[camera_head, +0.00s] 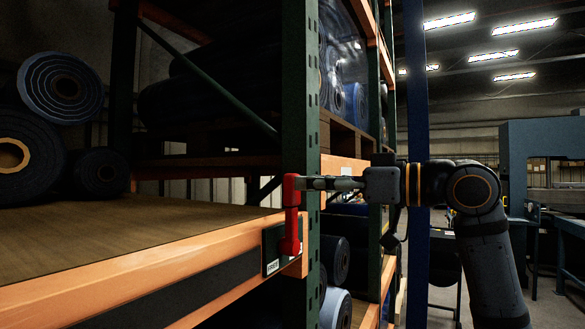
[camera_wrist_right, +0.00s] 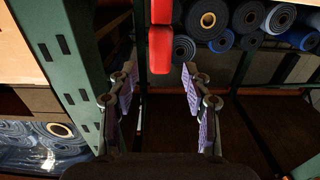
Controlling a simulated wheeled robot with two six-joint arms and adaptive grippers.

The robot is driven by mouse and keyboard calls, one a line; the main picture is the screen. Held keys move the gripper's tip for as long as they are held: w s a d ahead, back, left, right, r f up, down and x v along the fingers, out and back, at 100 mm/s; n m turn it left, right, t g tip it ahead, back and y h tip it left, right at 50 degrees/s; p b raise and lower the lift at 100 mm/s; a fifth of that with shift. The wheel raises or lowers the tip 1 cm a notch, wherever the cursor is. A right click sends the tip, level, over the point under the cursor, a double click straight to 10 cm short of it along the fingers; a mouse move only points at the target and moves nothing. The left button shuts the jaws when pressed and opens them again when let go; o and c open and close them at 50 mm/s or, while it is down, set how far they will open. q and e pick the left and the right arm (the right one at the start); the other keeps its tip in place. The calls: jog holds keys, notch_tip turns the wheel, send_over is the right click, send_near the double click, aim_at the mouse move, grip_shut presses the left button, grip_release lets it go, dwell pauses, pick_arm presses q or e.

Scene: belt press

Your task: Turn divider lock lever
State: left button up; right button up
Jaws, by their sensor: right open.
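My right gripper (camera_head: 306,183) comes in from the right at the height of the lever's top end. In the head view its fingertips overlap or touch the lever's upper part. In the right wrist view the red lever (camera_wrist_right: 160,48) lies between the lines of the two open fingers (camera_wrist_right: 158,78), about at or just beyond their tips. Nothing is gripped. My left gripper is out of view.
A green rack post (camera_head: 300,120) stands right behind the lever, close to my right gripper; it also fills the left of the right wrist view (camera_wrist_right: 62,70). Dark belt rolls (camera_head: 62,88) lie at the left. More rolls (camera_head: 335,260) sit on lower shelves. The tabletop's middle is clear.

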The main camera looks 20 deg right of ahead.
aim_at(292, 182)
jog(key=p+x, duration=0.1)
jog(key=x, duration=0.1)
jog(key=p+x, duration=0.1)
jog(key=x, duration=0.2)
jog(key=shift+s+a+r, duration=0.1)
jog(key=shift+s+r, duration=0.05)
jog(key=shift+r, duration=0.05)
jog(key=shift+w+f, duration=0.15)
jog(key=shift+w, duration=0.05)
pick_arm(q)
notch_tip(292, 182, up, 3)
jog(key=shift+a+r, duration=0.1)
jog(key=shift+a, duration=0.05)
pick_arm(e)
grip_shut()
